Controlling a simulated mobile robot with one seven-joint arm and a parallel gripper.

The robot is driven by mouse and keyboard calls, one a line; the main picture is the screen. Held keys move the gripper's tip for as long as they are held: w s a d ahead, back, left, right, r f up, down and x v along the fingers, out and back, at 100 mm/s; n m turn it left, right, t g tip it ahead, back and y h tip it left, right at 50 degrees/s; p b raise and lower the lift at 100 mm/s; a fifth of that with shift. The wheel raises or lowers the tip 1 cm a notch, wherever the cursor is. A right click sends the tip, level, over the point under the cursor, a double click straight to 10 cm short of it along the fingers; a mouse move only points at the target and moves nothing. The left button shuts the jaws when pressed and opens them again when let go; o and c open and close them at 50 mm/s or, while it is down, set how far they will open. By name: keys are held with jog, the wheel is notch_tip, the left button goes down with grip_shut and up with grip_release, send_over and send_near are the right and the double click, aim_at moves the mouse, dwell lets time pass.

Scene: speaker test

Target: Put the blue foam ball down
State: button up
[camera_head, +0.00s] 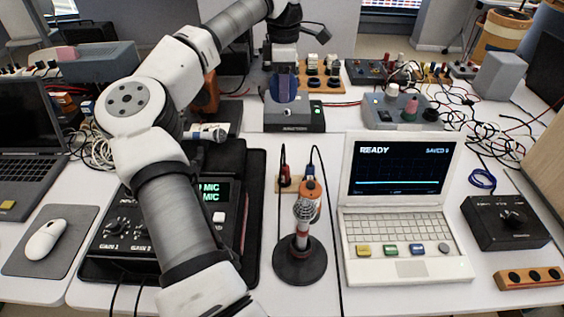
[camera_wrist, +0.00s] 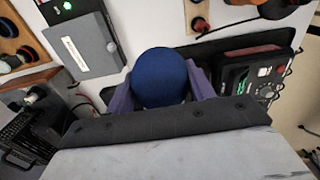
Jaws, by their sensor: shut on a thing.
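The blue foam ball (camera_wrist: 160,76) is between the two purple fingers of my gripper (camera_wrist: 161,88) in the wrist view. The fingers press on it from both sides, and its lower edge is hidden by the dark gripper body. In the head view my gripper (camera_head: 283,88) points down at the back centre of the table, over or just in front of a grey box (camera_head: 293,118). The ball cannot be clearly told from the fingers there.
A microphone on a round stand (camera_head: 300,262) and a laptop reading READY (camera_head: 405,190) stand in front. A wooden board with knobs (camera_head: 330,82) and a grey device (camera_head: 400,112) are to the right. Cables clutter the right; some white tabletop (camera_head: 335,122) is bare.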

aim_at(283, 159)
notch_tip(283, 159, down, 21)
jog(key=shift+w+r+p, duration=0.1)
jog(key=shift+r+p, duration=0.1)
jog(key=shift+p, duration=0.8)
jog(key=shift+f, duration=0.15)
jog(key=o, duration=0.9)
jog(key=shift+o, duration=0.2)
notch_tip(283, 159, up, 12)
jog(key=b, duration=0.2)
jog(key=shift+r, duration=0.2)
